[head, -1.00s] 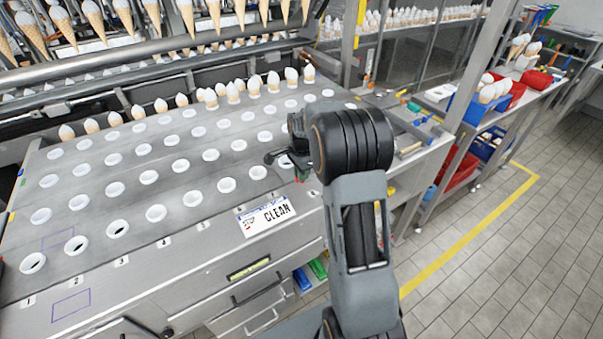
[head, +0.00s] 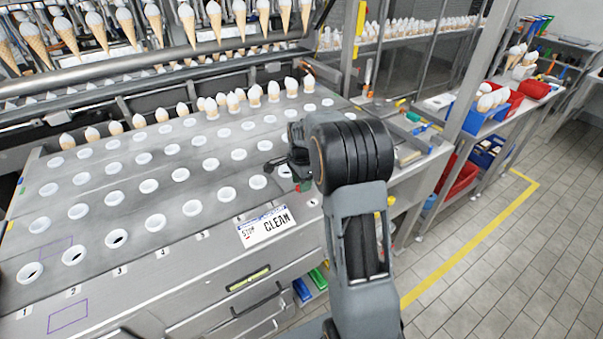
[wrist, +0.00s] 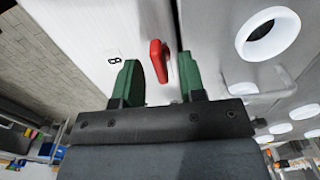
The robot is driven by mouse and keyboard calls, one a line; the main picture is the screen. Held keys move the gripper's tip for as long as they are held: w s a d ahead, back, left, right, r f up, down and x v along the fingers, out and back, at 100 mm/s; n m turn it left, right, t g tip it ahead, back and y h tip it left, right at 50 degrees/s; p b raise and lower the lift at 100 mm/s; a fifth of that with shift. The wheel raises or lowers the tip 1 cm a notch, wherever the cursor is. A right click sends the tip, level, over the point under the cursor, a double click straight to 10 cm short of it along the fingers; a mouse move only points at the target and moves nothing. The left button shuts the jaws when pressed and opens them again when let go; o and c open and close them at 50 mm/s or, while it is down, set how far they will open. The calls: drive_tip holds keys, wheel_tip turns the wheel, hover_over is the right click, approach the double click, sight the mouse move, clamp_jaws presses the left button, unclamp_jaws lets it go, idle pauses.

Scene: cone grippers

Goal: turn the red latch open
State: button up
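The red latch (wrist: 157,61) stands out from the pale metal surface in the wrist view. It lies between the two green fingers of my gripper (wrist: 160,66), with a gap visible on both sides. My gripper is open and holds nothing. In the head view my gripper (head: 284,168) is at the right end of the machine's top, low over its front edge.
The steel machine top has rows of round white-rimmed holes (head: 155,222). White-topped cones (head: 254,95) stand along its back rows, and more cones hang above. A shelf with a blue bin (head: 480,118) stands right.

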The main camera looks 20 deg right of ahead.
wheel_tip(320, 180, up, 14)
drive_tip(key=shift+f, duration=0.15)
idle(0.3)
idle(0.5)
drive_tip(key=s+a+f+n+t, duration=0.1)
drive_tip(key=s+a+n+t, duration=0.1)
drive_tip(key=s+a+n, duration=0.3)
drive_tip(key=s+a+f+n+t, duration=0.2)
drive_tip(key=s+a+n, duration=0.3)
drive_tip(key=s+n, duration=0.7)
drive_tip(key=shift+s+a, duration=0.4)
drive_tip(key=shift+s, duration=2.1)
drive_tip(key=shift+f, duration=0.1)
